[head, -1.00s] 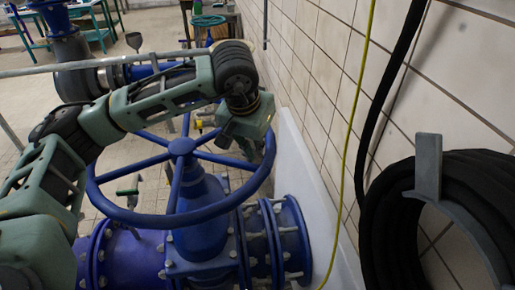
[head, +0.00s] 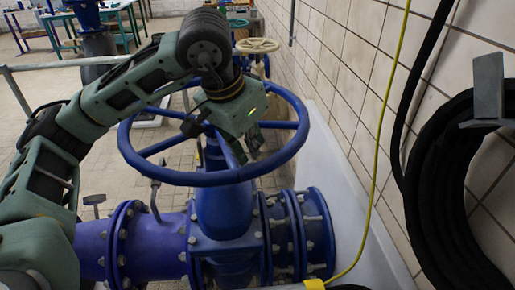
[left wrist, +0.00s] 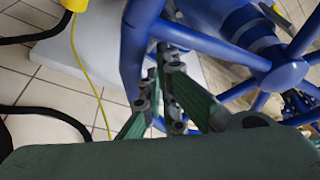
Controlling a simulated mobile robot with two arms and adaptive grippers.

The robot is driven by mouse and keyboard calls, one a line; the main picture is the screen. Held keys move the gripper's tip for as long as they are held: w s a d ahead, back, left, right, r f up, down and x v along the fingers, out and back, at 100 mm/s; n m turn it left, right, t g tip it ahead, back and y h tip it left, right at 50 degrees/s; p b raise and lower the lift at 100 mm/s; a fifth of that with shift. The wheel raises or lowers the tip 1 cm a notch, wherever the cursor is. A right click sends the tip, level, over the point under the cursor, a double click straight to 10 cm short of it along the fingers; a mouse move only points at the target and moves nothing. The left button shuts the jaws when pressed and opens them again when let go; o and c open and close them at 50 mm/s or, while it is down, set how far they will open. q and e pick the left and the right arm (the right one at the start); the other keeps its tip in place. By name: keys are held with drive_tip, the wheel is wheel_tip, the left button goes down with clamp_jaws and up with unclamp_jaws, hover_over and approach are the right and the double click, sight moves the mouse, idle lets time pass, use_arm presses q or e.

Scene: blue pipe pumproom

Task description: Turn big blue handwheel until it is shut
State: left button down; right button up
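The big blue handwheel (head: 215,179) sits level on top of a blue valve (head: 222,210). In the left wrist view its rim (left wrist: 133,55) runs close beside my fingers, and its hub (left wrist: 285,75) is at the right. My left gripper (head: 254,142) reaches over the wheel from above, inside the right part of the ring. In the left wrist view my left gripper (left wrist: 160,82) has its fingers close together beside the rim and under a spoke. Nothing shows held between them. Whether they touch the wheel is unclear. My forearm hides part of the far rim. My right gripper is not in view.
A tiled wall (head: 340,60) stands close on the right, with a coiled black hose (head: 428,170) and a yellow cable (head: 385,110). A smaller beige handwheel (head: 257,45) is behind. A grey rail (head: 85,64) runs at the left.

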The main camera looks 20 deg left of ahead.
use_arm(q)
drive_tip(key=shift+s+a, duration=0.2)
drive_tip(key=shift+s, duration=0.15)
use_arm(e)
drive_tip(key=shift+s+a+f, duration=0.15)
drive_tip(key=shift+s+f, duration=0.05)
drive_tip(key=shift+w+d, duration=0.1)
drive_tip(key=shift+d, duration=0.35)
